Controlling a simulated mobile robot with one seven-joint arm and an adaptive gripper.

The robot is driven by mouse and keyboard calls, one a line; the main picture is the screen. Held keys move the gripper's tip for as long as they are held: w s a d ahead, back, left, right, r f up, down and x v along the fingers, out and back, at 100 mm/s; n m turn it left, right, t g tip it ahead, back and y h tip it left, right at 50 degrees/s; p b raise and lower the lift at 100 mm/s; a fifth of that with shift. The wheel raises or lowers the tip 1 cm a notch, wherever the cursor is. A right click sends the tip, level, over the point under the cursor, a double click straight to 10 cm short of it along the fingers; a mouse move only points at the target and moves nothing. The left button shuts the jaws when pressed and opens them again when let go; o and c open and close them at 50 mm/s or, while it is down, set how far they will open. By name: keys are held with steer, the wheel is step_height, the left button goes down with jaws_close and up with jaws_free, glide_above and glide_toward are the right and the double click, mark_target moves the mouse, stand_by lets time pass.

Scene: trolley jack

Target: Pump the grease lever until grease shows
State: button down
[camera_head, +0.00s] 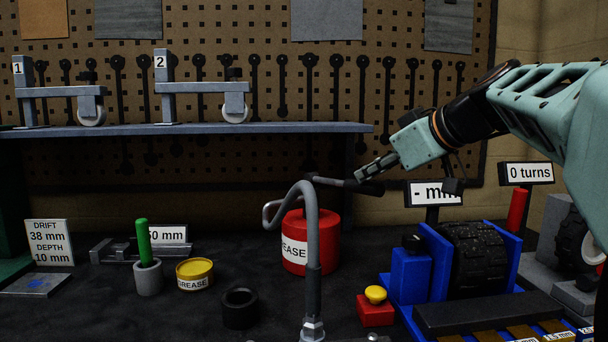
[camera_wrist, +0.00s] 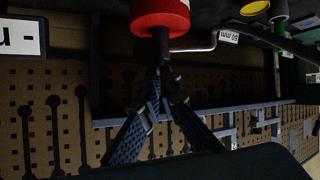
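The red grease can (camera_head: 322,240) stands on the dark bench in the middle of the head view. It also shows at the top of the wrist view (camera_wrist: 160,14). Its dark grease lever (camera_head: 335,182) sticks out to the right above the can, roughly level. My gripper (camera_head: 364,172) is at the lever's handle, coming from the upper right. In the wrist view its fingers (camera_wrist: 161,84) come together at the dark lever, and it looks shut on it. The exact contact is partly hidden. A grey bent hose (camera_head: 312,235) stands in front of the can. No grease is visible.
A yellow grease tin (camera_head: 195,272), a green-handled tool in a grey cup (camera_head: 147,276) and a black ring (camera_head: 239,307) lie left. A blue fixture with a wheel (camera_head: 410,275) and a yellow button on a red box (camera_head: 375,305) stand right. A shelf (camera_head: 200,129) runs behind.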

steer(key=shift+s+d+f, duration=0.1)
steer(key=shift+d+f, duration=0.15)
steer(key=shift+f, duration=0.65)
steer(key=shift+r, duration=0.6)
step_height(320, 180, up, 10)
steer(key=shift+a+r, duration=0.2)
steer(key=shift+r, duration=0.05)
